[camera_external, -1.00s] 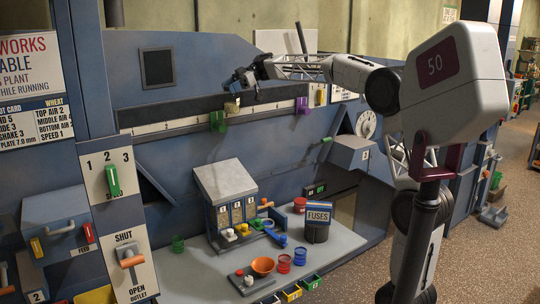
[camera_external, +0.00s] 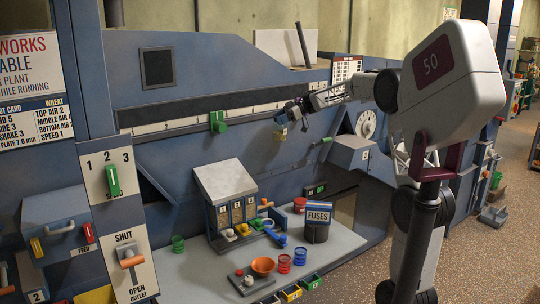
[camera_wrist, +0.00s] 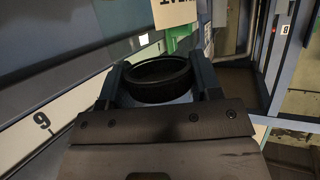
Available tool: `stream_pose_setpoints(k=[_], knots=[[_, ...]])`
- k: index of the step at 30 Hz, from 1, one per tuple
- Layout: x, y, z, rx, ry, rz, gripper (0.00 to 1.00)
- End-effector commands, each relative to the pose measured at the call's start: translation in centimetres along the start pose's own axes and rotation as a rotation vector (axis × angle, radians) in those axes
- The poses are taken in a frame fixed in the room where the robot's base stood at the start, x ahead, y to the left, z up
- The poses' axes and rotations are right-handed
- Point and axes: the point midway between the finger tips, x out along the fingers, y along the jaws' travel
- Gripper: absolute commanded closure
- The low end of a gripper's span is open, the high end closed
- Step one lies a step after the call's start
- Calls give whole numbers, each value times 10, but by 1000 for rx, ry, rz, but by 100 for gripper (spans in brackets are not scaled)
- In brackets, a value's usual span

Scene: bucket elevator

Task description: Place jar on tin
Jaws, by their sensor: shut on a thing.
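My gripper (camera_external: 292,116) is high in front of the blue panel, near the numbered rail.
A grey box (camera_external: 350,153) juts from the panel at the right.

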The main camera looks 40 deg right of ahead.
Motion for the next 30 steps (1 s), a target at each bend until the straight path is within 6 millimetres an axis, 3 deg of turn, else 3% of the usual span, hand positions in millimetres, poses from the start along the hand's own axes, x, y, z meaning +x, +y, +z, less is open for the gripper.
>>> stream_pose_setpoints(k=[1, 9, 18, 24, 30], knots=[[-2, 6, 20, 14, 0, 23, 85], [-7, 28, 122, 66, 1, 146, 85], [-14, 38, 228, 121, 0, 281, 85], [-17, 39, 271, 142, 1, 339, 85], [-18, 39, 287, 149, 1, 360, 85]])
